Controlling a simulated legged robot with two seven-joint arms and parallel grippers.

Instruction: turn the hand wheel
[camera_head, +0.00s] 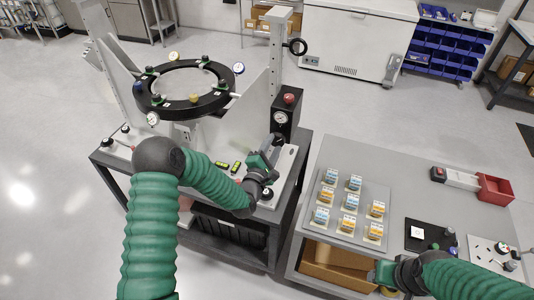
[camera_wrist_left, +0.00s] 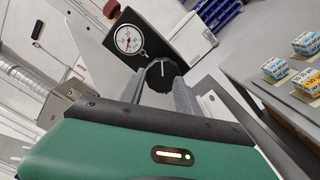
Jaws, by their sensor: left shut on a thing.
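My left gripper (camera_head: 272,146) is at the front of the black gauge box on the right of the mirror fixture. In the left wrist view its two fingers (camera_wrist_left: 163,82) are shut on a dark round knob (camera_wrist_left: 163,70) with a white line, just below the gauge. In the head view the gripper mostly hides this knob.
The gauge box (camera_head: 286,112) has a red button on top. The black mirror ring (camera_head: 187,108) stands left of it on the fixture. The right table holds a tray (camera_head: 338,232) of several small boxes, a red bin (camera_head: 494,188) and a black plate (camera_head: 422,246).

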